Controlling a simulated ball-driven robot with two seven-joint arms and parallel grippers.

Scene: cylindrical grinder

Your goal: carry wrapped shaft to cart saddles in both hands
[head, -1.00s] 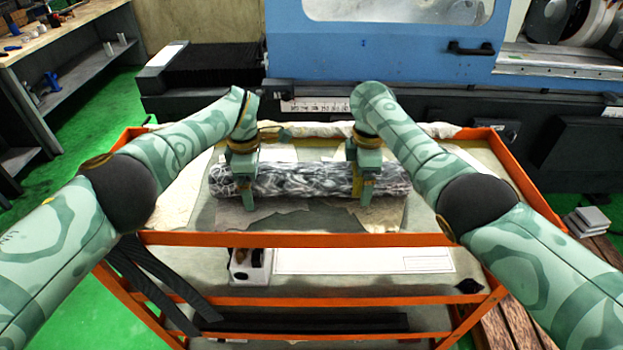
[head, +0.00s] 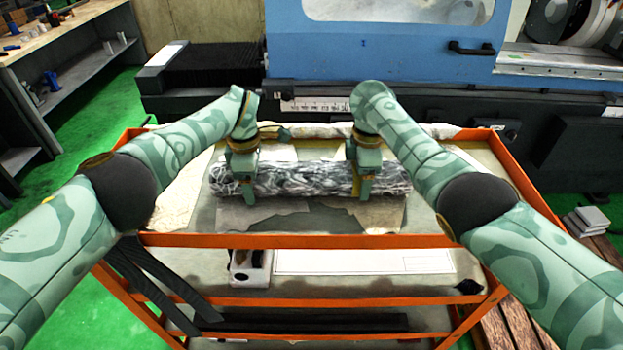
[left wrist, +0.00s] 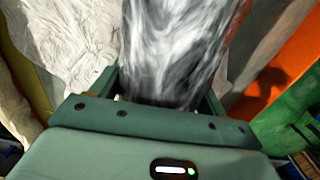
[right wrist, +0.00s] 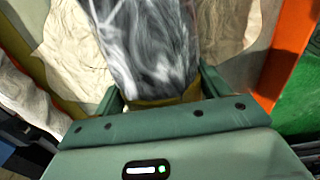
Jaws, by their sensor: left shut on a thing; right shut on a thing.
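The wrapped shaft (head: 305,180) lies level across the top of the orange cart (head: 300,240) in the head view, in a shiny grey and white streaked wrap. My left gripper (head: 246,190) is shut on it near its left end. My right gripper (head: 364,186) is shut on it right of its middle. The shaft also fills the space between the jaws in the left wrist view (left wrist: 175,50) and in the right wrist view (right wrist: 150,45). The saddles cannot be made out; whether the shaft touches anything beneath it is hidden.
Pale crumpled cloths (head: 265,215) lie on the cart top under the shaft. The blue grinder (head: 400,45) stands behind the cart. A workbench (head: 60,40) is at the far left. A lower shelf holds a white box (head: 250,272). Green floor shows at left.

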